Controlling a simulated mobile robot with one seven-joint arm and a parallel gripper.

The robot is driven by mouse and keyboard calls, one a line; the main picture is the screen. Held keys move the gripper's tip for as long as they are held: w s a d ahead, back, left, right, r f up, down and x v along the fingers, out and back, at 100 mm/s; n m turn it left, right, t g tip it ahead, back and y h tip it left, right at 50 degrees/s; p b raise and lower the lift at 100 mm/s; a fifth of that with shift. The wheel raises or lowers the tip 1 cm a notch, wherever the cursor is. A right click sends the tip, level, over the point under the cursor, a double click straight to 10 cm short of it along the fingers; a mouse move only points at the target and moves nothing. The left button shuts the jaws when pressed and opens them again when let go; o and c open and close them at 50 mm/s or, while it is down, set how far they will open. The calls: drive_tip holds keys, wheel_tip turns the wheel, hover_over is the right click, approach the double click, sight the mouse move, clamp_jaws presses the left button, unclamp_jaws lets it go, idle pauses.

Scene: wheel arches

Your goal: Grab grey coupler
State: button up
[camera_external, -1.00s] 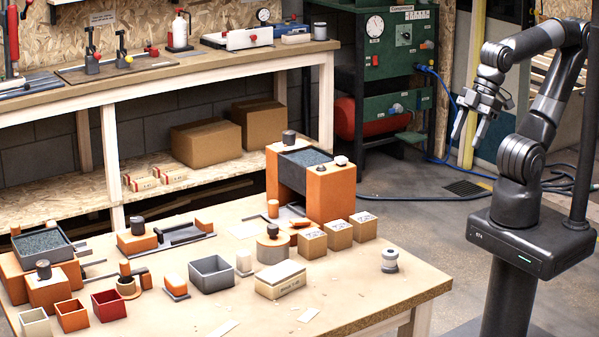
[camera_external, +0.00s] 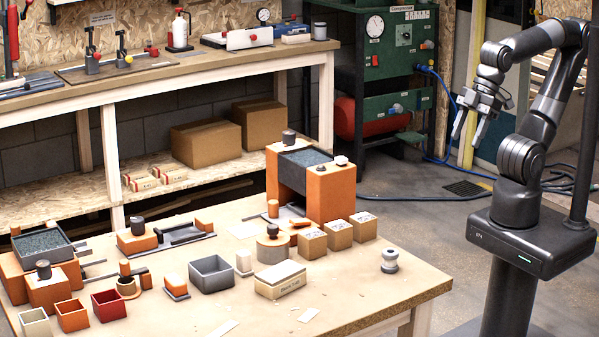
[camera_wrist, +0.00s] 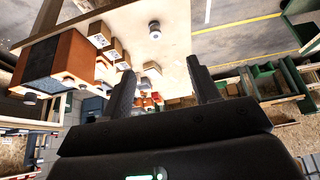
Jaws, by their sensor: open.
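The grey coupler (camera_external: 389,261) is a small ridged spool shape standing upright on the bare right part of the wooden table (camera_external: 350,295). In the wrist view the coupler (camera_wrist: 155,30) stands near the top middle, beyond my fingers. My gripper (camera_external: 467,140) is open and empty, raised well above the floor to the right of the table and apart from the coupler. In the wrist view my gripper's two fingers (camera_wrist: 165,85) are spread, with nothing between them that they touch.
Several small cardboard boxes (camera_external: 338,234) stand left of the coupler. Behind them is a tall orange-sided fixture (camera_external: 330,193). A cream block (camera_external: 280,281) and grey bin (camera_external: 211,276) stand farther left. The table around the coupler is clear except for flat scraps.

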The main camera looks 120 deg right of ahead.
drive_tip(key=shift+o, duration=0.7)
drive_tip(key=shift+w, duration=0.1)
drive_tip(key=m+g, duration=0.6)
hover_over(391, 251)
drive_tip(key=f, duration=1.7)
drive_tip(key=shift+s+f, duration=0.3)
drive_tip(key=shift+f, duration=0.1)
drive_tip(key=f, duration=1.1)
drive_tip(key=shift+w, duration=0.3)
drive_tip(key=c, duration=1.1)
